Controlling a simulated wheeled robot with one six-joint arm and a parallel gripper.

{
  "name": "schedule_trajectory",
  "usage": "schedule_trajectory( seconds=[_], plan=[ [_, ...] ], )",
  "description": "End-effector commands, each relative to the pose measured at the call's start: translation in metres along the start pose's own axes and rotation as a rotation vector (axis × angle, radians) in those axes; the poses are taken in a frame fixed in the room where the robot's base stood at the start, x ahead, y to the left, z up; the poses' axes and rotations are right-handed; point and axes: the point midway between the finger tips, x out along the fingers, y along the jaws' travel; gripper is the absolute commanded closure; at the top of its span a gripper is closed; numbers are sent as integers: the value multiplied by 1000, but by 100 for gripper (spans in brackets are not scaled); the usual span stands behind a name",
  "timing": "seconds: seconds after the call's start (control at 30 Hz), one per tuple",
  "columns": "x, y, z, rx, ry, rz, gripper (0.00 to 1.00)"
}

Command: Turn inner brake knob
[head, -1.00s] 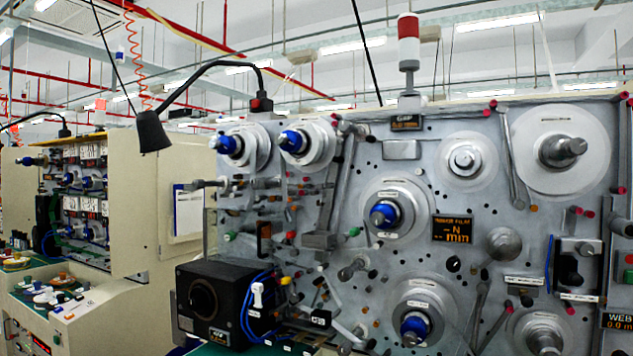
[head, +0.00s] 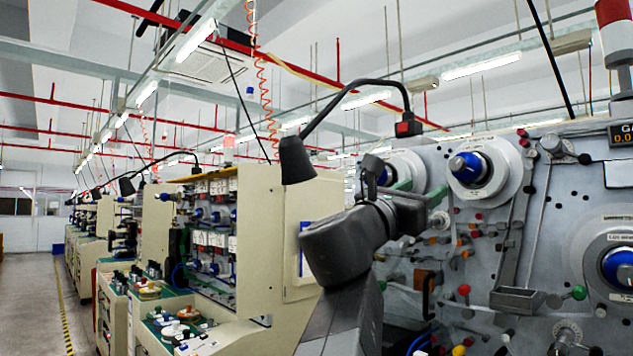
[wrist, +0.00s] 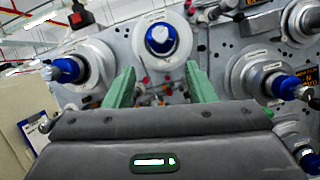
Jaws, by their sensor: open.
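Two blue-capped spindle knobs sit on pale round discs at the upper left of the grey panel. The right one (head: 468,168) is clear in the head view; the left one (head: 384,178) is partly hidden by my arm. My gripper (head: 420,190) is in front of the panel near them, its green fingers apart. In the wrist view my gripper (wrist: 159,70) is open and empty. A blue knob (wrist: 161,38) shows beyond and between the fingertips, with no visible contact. Another blue knob (wrist: 68,70) is to the left. I cannot tell which is the inner brake knob.
A lower spindle with a blue knob (head: 620,265) is at the right edge. Small rods, a green ball knob (head: 579,292) and a metal tray (head: 517,299) project from the panel. A black lamp (head: 296,160) hangs at the left. An aisle (head: 35,310) is open at far left.

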Motion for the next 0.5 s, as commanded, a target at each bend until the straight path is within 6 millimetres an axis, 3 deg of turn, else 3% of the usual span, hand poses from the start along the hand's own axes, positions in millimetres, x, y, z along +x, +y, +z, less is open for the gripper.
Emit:
schedule_trajectory(
  seconds=[0.17,0.5],
  plan=[
    [14,1,5,-16,-11,0,50],
    [84,1,6,-16,-9,-2,50]
  ],
)
